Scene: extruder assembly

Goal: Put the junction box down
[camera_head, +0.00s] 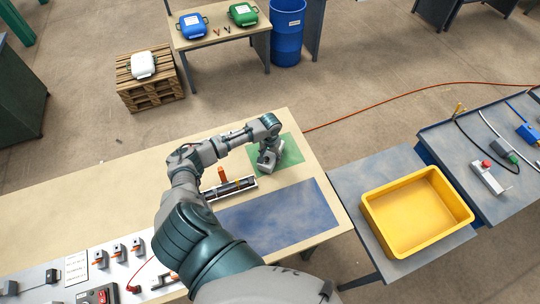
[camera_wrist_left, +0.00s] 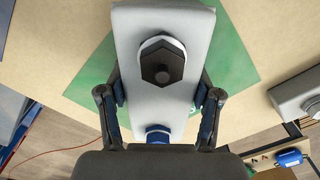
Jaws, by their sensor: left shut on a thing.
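My left gripper (camera_head: 266,163) is over the green mat (camera_head: 291,147) near the far right part of the long table. In the left wrist view, its two dark fingers (camera_wrist_left: 160,105) are shut on the sides of the junction box (camera_wrist_left: 140,30). The box is a long light-grey block with a black hexagonal knob on top and a blue end fitting. Green mat (camera_wrist_left: 235,62) shows on both sides behind the box. In the head view the gripper mostly hides the box. I cannot tell whether its underside touches the mat. My right gripper is not in view.
A blue mat (camera_head: 285,218) and a tray with a dark rod (camera_head: 232,187) lie nearby on the long table (camera_head: 110,193). A yellow bin (camera_head: 415,212) stands on a side table at right. A grey part (camera_wrist_left: 300,95) shows at the wrist view's right edge.

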